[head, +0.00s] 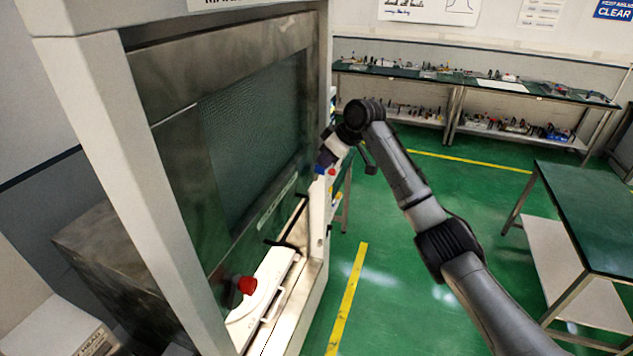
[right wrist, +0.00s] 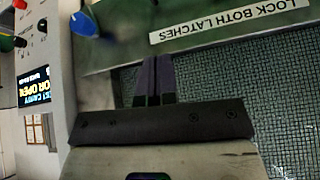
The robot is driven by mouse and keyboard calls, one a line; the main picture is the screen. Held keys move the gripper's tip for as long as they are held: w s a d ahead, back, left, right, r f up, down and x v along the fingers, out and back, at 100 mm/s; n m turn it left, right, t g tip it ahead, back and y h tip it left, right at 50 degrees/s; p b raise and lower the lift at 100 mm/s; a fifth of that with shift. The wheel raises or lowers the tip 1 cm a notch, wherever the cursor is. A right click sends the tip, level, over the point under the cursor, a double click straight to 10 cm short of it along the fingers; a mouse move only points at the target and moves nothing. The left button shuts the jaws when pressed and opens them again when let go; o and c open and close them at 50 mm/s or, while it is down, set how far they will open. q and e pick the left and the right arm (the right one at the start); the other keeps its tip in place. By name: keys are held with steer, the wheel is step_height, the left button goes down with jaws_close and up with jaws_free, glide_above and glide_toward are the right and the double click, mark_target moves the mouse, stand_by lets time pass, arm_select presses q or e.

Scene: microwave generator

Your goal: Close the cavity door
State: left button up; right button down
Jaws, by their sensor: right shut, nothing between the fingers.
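The cavity door (head: 175,150) is a metal-framed panel with a dark mesh window (head: 255,130), inside the pale cabinet frame at the left. It looks nearly in line with the opening; I cannot tell whether a gap is left. In the right wrist view the mesh window (right wrist: 285,90) and an upside-down "LOCK BOTH LATCHES" label (right wrist: 229,20) lie close beyond the fingers. My right gripper (head: 326,158) is at the cabinet's right side, near the door's right edge. Its purple fingers (right wrist: 154,80) are together and empty. Contact with the door is unclear. My left gripper is out of view.
A sideways display (right wrist: 33,88) shows words including "OPEN". A blue knob (right wrist: 84,24) is close to the fingers. A green-topped table (head: 590,210) stands right; floor between is clear.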

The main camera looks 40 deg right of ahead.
steer(key=a+n, duration=0.1)
steer(key=p, duration=0.4)
glide_above(306, 203)
steer(key=shift+n, duration=0.4)
steer(key=f, duration=0.8)
steer(key=shift+w+a+f, duration=0.1)
steer(key=shift+w+a, duration=0.05)
steer(key=shift+w, duration=0.1)
steer(key=shift+s+f+p, duration=0.25)
steer(key=shift+f+p, duration=0.25)
steer(key=shift+f, duration=0.6)
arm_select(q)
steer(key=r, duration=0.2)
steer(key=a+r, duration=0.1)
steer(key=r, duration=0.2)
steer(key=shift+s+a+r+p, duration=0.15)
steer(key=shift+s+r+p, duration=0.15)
arm_select(e)
steer(key=shift+s+d+f, duration=0.1)
steer(key=shift+d+f, duration=0.05)
steer(key=shift+f, duration=0.35)
steer(key=shift+s+d+f, duration=0.1)
steer(key=shift+f, duration=0.35)
